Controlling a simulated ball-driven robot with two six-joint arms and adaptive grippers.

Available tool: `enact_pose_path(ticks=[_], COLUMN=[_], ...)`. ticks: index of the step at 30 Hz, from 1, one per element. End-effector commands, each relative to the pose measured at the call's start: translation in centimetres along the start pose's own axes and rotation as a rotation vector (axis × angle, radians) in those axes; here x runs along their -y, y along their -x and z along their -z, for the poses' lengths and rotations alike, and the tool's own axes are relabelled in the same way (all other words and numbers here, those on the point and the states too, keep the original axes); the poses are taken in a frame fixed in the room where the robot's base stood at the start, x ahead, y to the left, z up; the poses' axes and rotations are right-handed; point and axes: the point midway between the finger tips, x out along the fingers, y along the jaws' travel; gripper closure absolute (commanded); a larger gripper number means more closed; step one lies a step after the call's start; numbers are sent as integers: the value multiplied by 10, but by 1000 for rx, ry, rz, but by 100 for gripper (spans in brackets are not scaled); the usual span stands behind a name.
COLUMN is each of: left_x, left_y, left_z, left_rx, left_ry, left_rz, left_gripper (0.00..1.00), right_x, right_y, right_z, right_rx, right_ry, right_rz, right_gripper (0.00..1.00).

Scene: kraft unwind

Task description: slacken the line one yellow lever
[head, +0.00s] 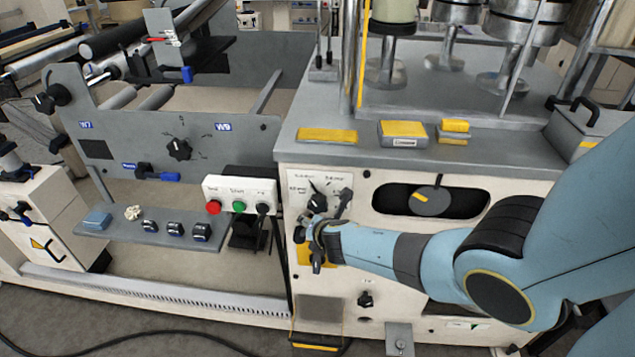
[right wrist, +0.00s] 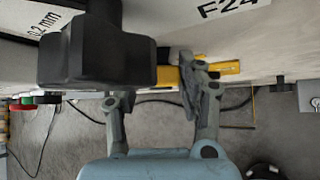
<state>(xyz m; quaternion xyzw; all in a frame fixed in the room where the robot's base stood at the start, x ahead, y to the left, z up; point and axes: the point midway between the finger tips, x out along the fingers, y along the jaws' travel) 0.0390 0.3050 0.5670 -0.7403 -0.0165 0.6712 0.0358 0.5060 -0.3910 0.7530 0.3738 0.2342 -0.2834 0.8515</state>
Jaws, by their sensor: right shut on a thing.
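The yellow lever (head: 304,254) is on the pale front panel, below the selector dial and largely hidden behind my right gripper. My right gripper (head: 316,243) reaches in from the right against the panel. The right wrist view shows yellow metal (right wrist: 224,68) behind and beside its fingers (right wrist: 152,98). The gripper is shut on what appears to be the yellow lever; a black knob (right wrist: 95,45) close to the camera hides part of the contact. My left gripper is in neither view.
The selector dial (head: 318,202) is just above the gripper. A button box (head: 240,194) with red and green buttons is to the left. A slotted dial (head: 431,201) is to the right. A shelf (head: 180,243) with small parts stands at left; a cable lies on the floor.

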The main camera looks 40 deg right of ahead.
Motion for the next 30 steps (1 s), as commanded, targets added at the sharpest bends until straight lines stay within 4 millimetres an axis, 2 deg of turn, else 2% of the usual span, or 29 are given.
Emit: enact_pose_path(ticks=[1, 7, 27, 28, 30], left_x=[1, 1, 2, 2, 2], left_y=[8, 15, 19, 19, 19], left_z=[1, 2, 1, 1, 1], left_rx=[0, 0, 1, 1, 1], left_ry=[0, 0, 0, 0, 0], left_rz=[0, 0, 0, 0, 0], left_gripper=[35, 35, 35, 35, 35], right_x=[-7, -12, -15, -15, -15], right_y=[2, -1, -1, -1, -1], right_z=[-4, -2, 0, 0, 0], right_rx=[2, 2, 0, 0, 0], right_ry=[18, 87, 133, 133, 133], right_rz=[18, 85, 129, 129, 129], right_gripper=[100, 100, 100, 61, 52])
